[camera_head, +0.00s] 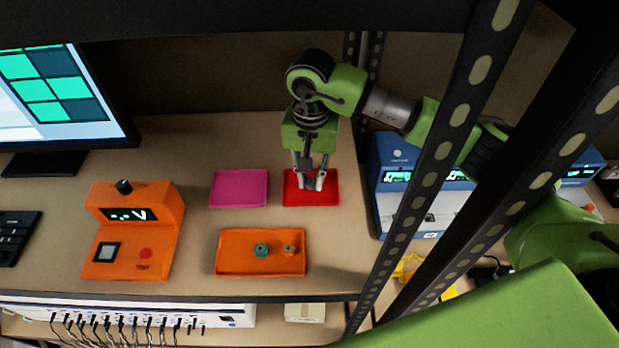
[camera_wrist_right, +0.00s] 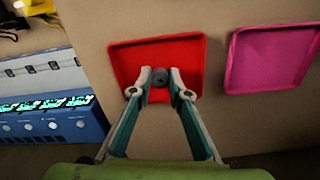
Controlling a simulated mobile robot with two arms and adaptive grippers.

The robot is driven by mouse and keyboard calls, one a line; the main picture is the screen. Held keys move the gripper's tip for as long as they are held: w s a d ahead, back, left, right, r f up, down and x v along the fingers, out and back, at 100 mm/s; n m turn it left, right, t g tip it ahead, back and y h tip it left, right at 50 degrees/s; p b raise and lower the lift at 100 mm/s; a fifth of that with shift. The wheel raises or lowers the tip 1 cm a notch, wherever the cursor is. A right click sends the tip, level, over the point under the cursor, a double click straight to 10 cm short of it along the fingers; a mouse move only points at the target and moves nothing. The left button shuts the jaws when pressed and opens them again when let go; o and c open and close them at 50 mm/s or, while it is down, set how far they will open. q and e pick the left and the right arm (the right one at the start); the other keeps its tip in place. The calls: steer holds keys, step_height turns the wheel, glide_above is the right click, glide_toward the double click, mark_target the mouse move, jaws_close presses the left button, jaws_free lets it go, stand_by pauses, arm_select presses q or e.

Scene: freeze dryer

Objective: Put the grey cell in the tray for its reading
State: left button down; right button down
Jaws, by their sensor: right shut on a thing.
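My right gripper (camera_head: 311,184) points straight down over the red tray (camera_head: 293,202). It is shut on the grey cell, a small dark grey cylinder (camera_wrist_right: 161,73) that shows between the fingertips in the right wrist view. The right gripper (camera_wrist_right: 160,90) and cell are inside the outline of the red tray (camera_wrist_right: 190,50), near its lower edge in that view. I cannot tell whether the cell touches the tray floor. In the head view the fingers mostly hide the cell. An orange meter (camera_head: 139,222) with a lit display ending in V stands at the left. My left gripper is not in view.
A magenta tray (camera_head: 238,174) lies empty left of the red one. An orange tray (camera_head: 232,262) in front holds a teal cell (camera_head: 261,249) and an orange cell (camera_head: 290,249). A blue instrument (camera_head: 400,157) and dark perforated posts stand at right. A monitor (camera_head: 60,95) is at left.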

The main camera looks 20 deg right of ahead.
mark_target(310, 183)
steer(key=shift+s+a+r, duration=0.2)
steer(key=shift+s+a, duration=0.1)
steer(key=shift+w+d+f+b, duration=0.1)
steer(key=shift+d+f+b, duration=0.2)
steer(key=shift+f, duration=0.05)
steer(key=c, duration=1.9)
jaws_free()
steer(key=shift+w+d, duration=0.1)
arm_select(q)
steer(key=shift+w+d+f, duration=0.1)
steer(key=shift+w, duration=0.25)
arm_select(e)
steer(key=shift+a+r, duration=0.15)
steer(key=shift+a, duration=0.05)
